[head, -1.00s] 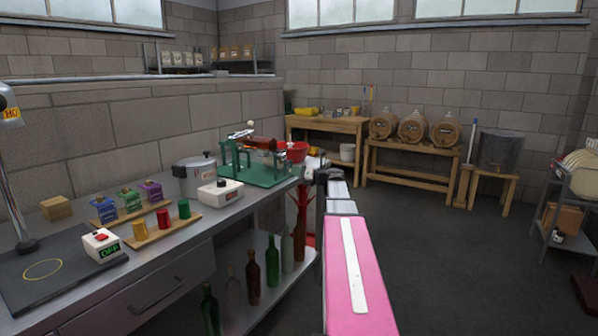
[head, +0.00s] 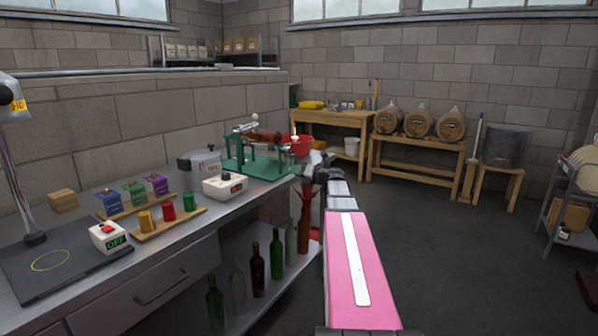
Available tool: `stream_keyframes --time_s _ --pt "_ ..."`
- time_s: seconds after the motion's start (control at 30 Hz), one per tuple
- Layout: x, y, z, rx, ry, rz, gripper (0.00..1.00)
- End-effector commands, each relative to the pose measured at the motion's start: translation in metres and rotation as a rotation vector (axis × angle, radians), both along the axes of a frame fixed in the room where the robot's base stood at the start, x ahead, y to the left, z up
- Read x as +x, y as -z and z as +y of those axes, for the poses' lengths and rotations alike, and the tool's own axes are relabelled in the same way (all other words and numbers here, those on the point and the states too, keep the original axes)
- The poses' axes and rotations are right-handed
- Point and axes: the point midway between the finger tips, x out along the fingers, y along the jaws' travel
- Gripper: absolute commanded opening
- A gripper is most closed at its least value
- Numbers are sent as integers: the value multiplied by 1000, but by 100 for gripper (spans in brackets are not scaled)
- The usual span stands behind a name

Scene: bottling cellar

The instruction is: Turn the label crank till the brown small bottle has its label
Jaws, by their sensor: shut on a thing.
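The label machine (head: 240,173) is a green stand with uprights at the far right end of the steel bench. The brown small bottle (head: 262,135) lies on its side across the top of the uprights. At this size I cannot tell whether it bears a label. My gripper (head: 306,168) is at the machine's right side, at the end of my pink arm. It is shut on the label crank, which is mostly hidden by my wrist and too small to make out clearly. The fingertips are hard to see.
A steel pot (head: 200,164) and a white switch box (head: 225,186) stand left of the machine. A red bowl (head: 296,147) is behind it. Several bottles stand on the shelf below, including a green one (head: 276,255). The floor (head: 450,250) to the right is clear.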

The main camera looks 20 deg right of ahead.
Motion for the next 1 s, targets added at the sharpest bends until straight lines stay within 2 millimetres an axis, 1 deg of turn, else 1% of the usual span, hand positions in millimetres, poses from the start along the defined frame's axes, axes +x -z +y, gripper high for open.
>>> stream_keyframes --time_s 0.03,0.3,1.0 --pt "-4 1 3 -4 -2 0 0" --pt "-11 0 12 105 -3 84 0" --pt "-28 -9 35 106 -2 82 0"
